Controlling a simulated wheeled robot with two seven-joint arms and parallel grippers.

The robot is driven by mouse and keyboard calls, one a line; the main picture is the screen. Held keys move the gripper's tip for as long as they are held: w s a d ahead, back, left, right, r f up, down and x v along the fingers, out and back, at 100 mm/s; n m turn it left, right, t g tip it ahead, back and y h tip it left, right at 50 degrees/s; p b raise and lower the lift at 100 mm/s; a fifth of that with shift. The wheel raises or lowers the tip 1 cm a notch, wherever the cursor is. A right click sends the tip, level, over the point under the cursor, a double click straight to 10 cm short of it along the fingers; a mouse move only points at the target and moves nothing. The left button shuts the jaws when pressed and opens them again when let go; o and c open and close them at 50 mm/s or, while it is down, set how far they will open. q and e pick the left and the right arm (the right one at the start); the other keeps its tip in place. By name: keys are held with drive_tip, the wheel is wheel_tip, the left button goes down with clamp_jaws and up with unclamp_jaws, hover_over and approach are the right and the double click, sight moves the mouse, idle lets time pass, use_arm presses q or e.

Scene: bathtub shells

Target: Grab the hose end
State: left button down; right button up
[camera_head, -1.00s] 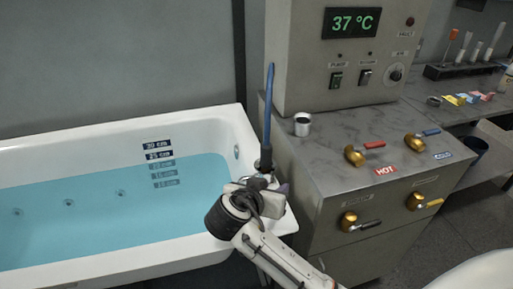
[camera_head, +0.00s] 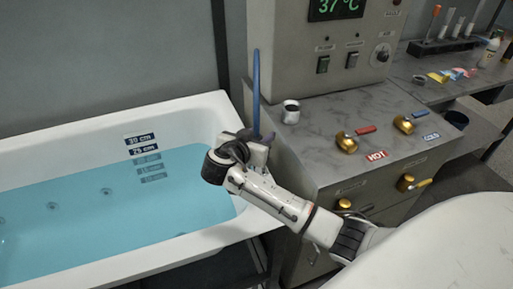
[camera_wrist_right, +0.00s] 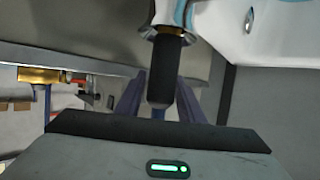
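The blue hose (camera_head: 256,90) stands upright at the tub's right corner, beside the grey control cabinet. Its lower part is hidden behind my right gripper (camera_head: 260,148), which is at the tub rim. In the right wrist view the black hose end (camera_wrist_right: 164,72) hangs below a chrome collar, with a bit of blue under it. The two dark bluish fingers of my right gripper (camera_wrist_right: 158,92) stand apart, one on each side of the hose end. I see no clear contact with it. My left gripper is not in view.
The white bathtub (camera_head: 75,136) holds blue water and lies left of my gripper. The cabinet top (camera_head: 335,103) carries a small metal cup (camera_head: 291,112) and brass taps with red and blue handles. A rack of tubes (camera_head: 445,45) stands at the back right.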

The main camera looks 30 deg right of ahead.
drive_tip(key=shift+w+d+f, duration=0.2)
drive_tip(key=shift+w+d, duration=0.05)
drive_tip(key=shift+d, duration=0.1)
clamp_jaws()
